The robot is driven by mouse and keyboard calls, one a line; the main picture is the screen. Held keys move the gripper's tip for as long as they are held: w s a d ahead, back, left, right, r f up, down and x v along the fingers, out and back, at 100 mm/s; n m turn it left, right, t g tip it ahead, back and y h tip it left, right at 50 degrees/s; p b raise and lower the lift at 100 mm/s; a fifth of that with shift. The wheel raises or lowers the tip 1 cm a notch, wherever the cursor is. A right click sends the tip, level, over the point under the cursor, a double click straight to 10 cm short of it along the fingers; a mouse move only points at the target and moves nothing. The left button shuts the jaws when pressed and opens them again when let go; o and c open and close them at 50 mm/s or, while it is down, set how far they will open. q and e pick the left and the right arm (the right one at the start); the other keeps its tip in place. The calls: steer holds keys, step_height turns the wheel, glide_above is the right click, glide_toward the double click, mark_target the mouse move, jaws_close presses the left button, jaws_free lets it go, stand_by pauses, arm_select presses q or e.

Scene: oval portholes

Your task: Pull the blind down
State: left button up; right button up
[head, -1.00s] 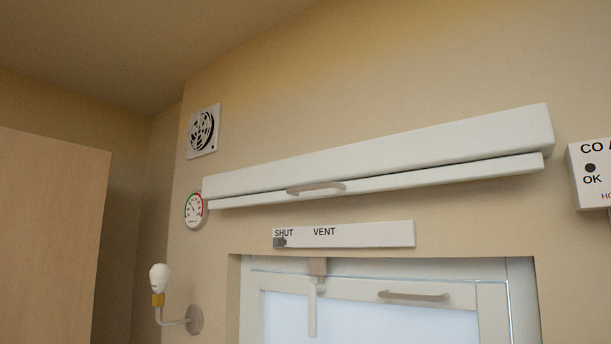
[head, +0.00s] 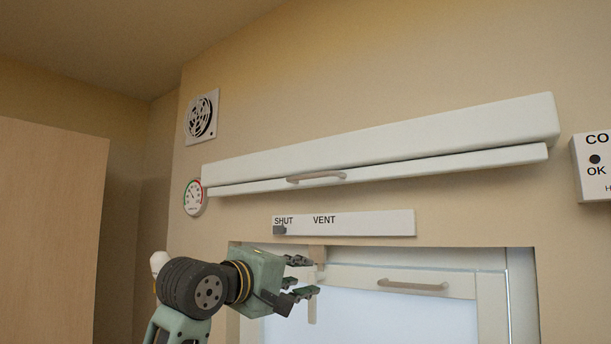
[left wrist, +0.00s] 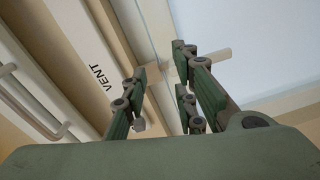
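The blind is rolled up in a long white cassette (head: 400,138) on the wall above the window. Its bottom bar (head: 430,168) hangs just under the cassette and carries a beige pull handle (head: 316,178). The handle also shows at the left of the left wrist view (left wrist: 28,103). My left gripper (head: 308,277) is open and empty, in front of the window's upper left corner, below the handle and apart from it. Its open fingers (left wrist: 160,95) show in the left wrist view with nothing between them. My right gripper is in no view.
A vent slider strip (head: 370,223) marked SHUT and VENT lies between blind and window. The window (head: 385,310) has a handle (head: 412,285) and a latch (head: 312,310) near my left gripper. A gauge (head: 194,197) and CO alarm (head: 592,166) flank the blind.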

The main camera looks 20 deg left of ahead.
arm_select(q)
steer(key=n+t+h, duration=0.2)
glide_toward(308, 176)
steer(key=w, duration=0.1)
steer(key=p+x, duration=0.2)
steer(key=x, duration=0.2)
steer(key=p+x, duration=0.3)
steer(key=x, duration=0.1)
steer(key=shift+s+d+r, duration=0.2)
steer(key=shift+w, duration=0.1)
steer(key=shift+f, duration=0.1)
jaws_close()
